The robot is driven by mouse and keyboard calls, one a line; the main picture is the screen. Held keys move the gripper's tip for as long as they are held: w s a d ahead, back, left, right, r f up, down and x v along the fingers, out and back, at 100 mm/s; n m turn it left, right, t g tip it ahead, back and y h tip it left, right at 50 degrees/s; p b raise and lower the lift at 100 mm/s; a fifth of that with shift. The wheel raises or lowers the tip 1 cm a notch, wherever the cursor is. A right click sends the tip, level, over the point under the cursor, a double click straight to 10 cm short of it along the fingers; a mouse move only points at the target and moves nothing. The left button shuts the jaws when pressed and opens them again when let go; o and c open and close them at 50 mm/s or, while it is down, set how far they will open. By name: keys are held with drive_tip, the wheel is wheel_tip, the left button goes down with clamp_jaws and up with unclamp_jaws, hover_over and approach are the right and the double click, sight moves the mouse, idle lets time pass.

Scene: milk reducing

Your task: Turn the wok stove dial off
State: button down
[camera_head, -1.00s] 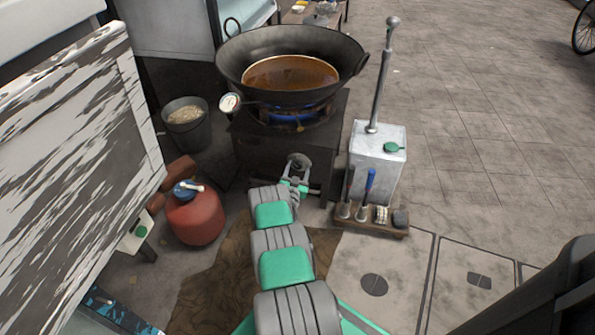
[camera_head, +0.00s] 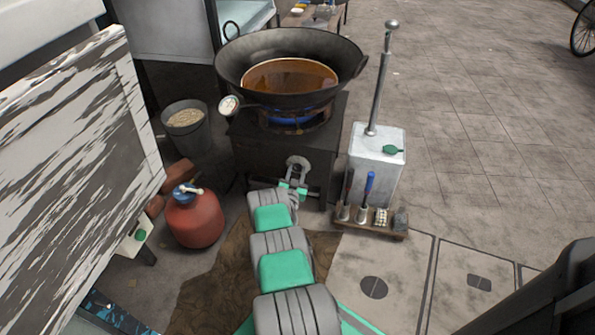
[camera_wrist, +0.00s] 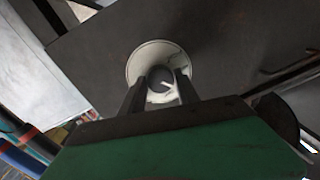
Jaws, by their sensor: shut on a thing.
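The wok stove (camera_head: 262,152) is a dark box with a wok (camera_head: 345,70) of brown liquid on top. A blue flame (camera_head: 290,117) shows under the wok. The stove dial (camera_head: 298,164) is on the front face, partly hidden by my gripper. In the wrist view, the dial (camera_wrist: 160,78) is a grey knob with a white mark, set in a pale round plate (camera_wrist: 143,57). My gripper (camera_wrist: 159,82) reaches the front of the stove, with its two dark fingers on either side of the knob, shut on it.
A red gas canister (camera_head: 195,218) and a grey bucket (camera_head: 187,128) stand left of the stove. A metal box with a tall rod (camera_head: 376,160) and a small rack of tools (camera_head: 370,227) stand close on the right.

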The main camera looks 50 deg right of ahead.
drive_tip(key=shift+m, duration=0.3)
drive_tip(key=m, duration=0.4)
drive_tip(key=shift+f+b, duration=0.1)
drive_tip(key=shift+b, duration=0.25)
drive_tip(key=shift+w+m+h, duration=0.15)
drive_tip(key=shift+m+h, duration=0.15)
drive_tip(key=shift+m, duration=1.4)
drive_tip(key=shift+w, duration=0.1)
drive_tip(key=c, duration=1.1)
unclamp_jaws()
drive_tip(key=shift+w+a, duration=0.1)
drive_tip(key=shift+a, duration=0.05)
drive_tip(key=shift+o, duration=1.1)
drive_tip(key=shift+s, duration=0.3)
